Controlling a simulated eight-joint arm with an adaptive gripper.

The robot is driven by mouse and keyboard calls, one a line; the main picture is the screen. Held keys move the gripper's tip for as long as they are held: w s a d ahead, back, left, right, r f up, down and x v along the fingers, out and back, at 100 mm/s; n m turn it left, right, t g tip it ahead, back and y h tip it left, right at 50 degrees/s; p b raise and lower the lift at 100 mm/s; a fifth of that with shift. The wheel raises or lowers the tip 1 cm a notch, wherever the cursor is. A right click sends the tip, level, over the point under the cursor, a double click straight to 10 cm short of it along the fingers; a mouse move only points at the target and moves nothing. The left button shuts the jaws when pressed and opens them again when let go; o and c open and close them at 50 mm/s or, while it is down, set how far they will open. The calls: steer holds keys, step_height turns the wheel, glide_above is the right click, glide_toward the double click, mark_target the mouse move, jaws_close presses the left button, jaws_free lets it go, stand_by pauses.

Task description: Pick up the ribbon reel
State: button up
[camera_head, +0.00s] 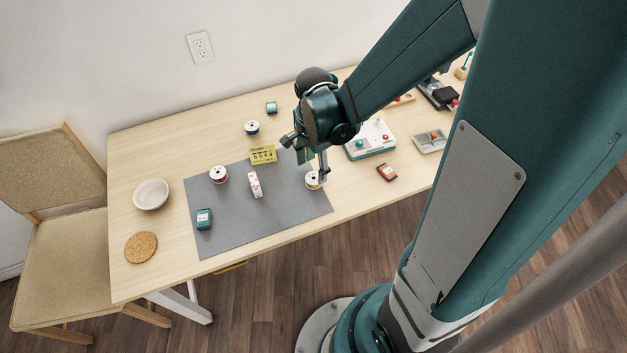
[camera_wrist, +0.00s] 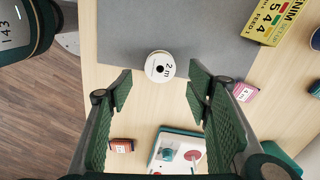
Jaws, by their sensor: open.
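A white reel (camera_head: 312,181) stands near the right edge of the grey mat, partly hidden by my gripper (camera_head: 317,166) in the head view. In the wrist view this reel (camera_wrist: 160,66) shows a round white top marked "2 m" with a dark centre hole. My gripper (camera_wrist: 159,88) is open and empty, with its green fingers apart. The reel appears between and slightly beyond the fingertips; I see no contact. Other reels are a white one with red (camera_head: 219,175), a pink-and-white patterned one (camera_head: 254,185), and a white-and-blue one (camera_head: 252,128).
The grey mat (camera_head: 225,222) carries a teal box (camera_head: 204,219). A white device (camera_head: 370,140) and a red box (camera_head: 387,172) lie right of my gripper. A bowl (camera_head: 151,194) and cork coaster (camera_head: 141,247) are at left.

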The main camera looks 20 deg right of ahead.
mark_target(314, 175)
steer(key=shift+f, duration=0.1)
steer(key=shift+d+f+b, duration=0.1)
steer(key=shift+f+b, duration=0.85)
steer(key=shift+f, duration=1.55)
steer(key=shift+c, duration=0.5)
steer(key=c, duration=0.8)
